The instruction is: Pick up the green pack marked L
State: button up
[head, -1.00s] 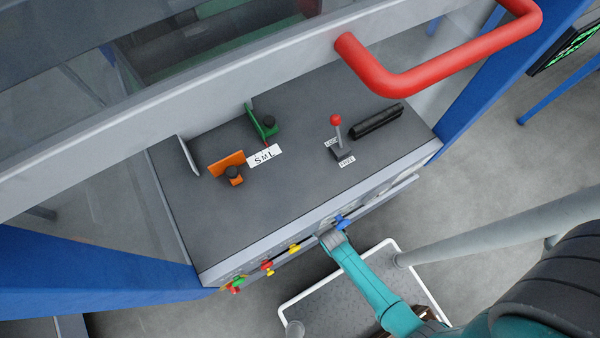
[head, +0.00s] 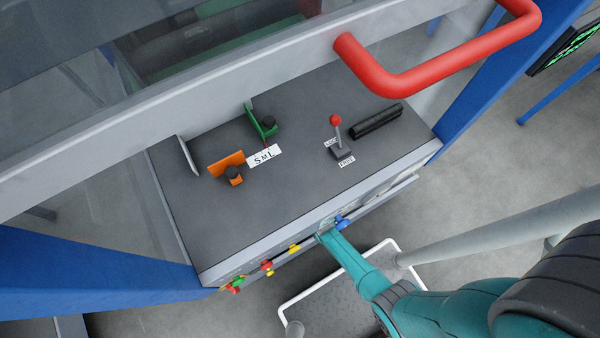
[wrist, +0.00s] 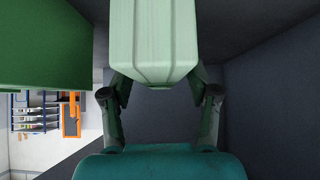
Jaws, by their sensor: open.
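In the wrist view a pale green ribbed pack (wrist: 153,42) hangs into the top middle, between and in front of the finger ends of my gripper (wrist: 159,82). The fingers are spread on both sides of it; whether they touch it I cannot tell. No L mark shows on its visible face. A darker green block (wrist: 45,40) fills the upper left of the wrist view. In the head view my arm reaches in under the panel's front edge, and my gripper is hidden there.
Dark walls (wrist: 275,85) stand close on the right in the wrist view. In the head view the grey panel (head: 290,200) carries a red-knobbed lever (head: 336,130) and an S M L label (head: 264,156). Coloured knobs (head: 267,266) line its front, and a red handle (head: 440,75) is above.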

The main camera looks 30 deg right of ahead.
jog(key=shift+w, duration=0.1)
grip_shut()
jog(key=shift+r, duration=0.1)
dwell(0.3)
